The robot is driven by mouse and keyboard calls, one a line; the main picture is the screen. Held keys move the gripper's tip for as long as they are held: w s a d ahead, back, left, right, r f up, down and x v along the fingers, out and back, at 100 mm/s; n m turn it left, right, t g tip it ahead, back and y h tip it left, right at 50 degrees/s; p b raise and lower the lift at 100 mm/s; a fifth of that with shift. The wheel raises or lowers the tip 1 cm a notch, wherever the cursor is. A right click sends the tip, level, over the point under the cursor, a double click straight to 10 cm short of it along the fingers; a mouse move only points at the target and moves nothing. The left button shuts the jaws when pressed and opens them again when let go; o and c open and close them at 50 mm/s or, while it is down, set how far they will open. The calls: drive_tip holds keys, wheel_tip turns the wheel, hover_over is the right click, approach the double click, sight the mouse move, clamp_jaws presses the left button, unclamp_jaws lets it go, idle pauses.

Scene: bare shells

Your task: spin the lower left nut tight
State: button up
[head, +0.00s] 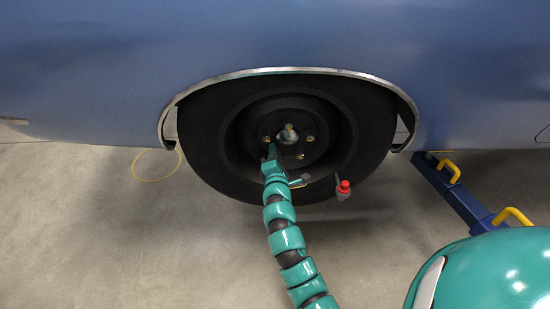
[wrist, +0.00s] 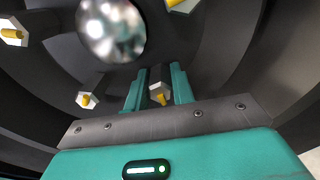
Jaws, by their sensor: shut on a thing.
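The dark wheel (head: 205,130) sits in the arch of a blue car, with a shiny hub cap (head: 288,136) at its middle, also large in the wrist view (wrist: 110,28). Pale hex nuts on yellow studs ring the hub; the right (head: 311,138) and lower right (head: 300,156) ones show clearly. My gripper (head: 272,147) reaches the lower left nut and hides it in the head view. In the wrist view, my teal fingers (wrist: 158,88) are shut on the lower left nut (wrist: 158,98), one on each side. The stud's yellow end shows between them.
Other nuts (wrist: 87,100) stand close to my fingers. A red-topped object (head: 344,187) is at the tyre's lower right. A yellow loop (head: 135,165) lies on the left. A blue bar (head: 452,193) with yellow handles stands right.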

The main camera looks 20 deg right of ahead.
drive_tip(key=m+b, duration=0.3)
drive_tip(key=m, duration=0.1)
drive_tip(key=shift+f+m, duration=0.15)
drive_tip(key=shift+m, duration=0.15)
drive_tip(key=m+b, duration=0.3)
drive_tip(key=m, duration=0.1)
drive_tip(key=shift+m, duration=0.3)
drive_tip(key=m+b, duration=0.2)
drive_tip(key=m, duration=0.1)
drive_tip(key=shift+m, duration=0.3)
drive_tip(key=m+b, duration=0.2)
drive_tip(key=m, duration=0.2)
drive_tip(key=shift+f+m+b, duration=0.1)
drive_tip(key=shift+m+b, duration=0.2)
drive_tip(key=m+b, duration=0.1)
drive_tip(key=m, duration=0.2)
drive_tip(key=shift+m, duration=0.3)
drive_tip(key=m, duration=0.3)
drive_tip(key=shift+a+m, duration=0.1)
drive_tip(key=shift+m, duration=0.2)
drive_tip(key=m+p, duration=0.1)
drive_tip(key=m, duration=0.4)
drive_tip(key=shift+r+p, duration=0.2)
drive_tip(key=shift+p, duration=0.1)
drive_tip(key=shift+m+p, duration=0.3)
drive_tip(key=shift+m, duration=0.7)
drive_tip(key=shift+f, duration=0.1)
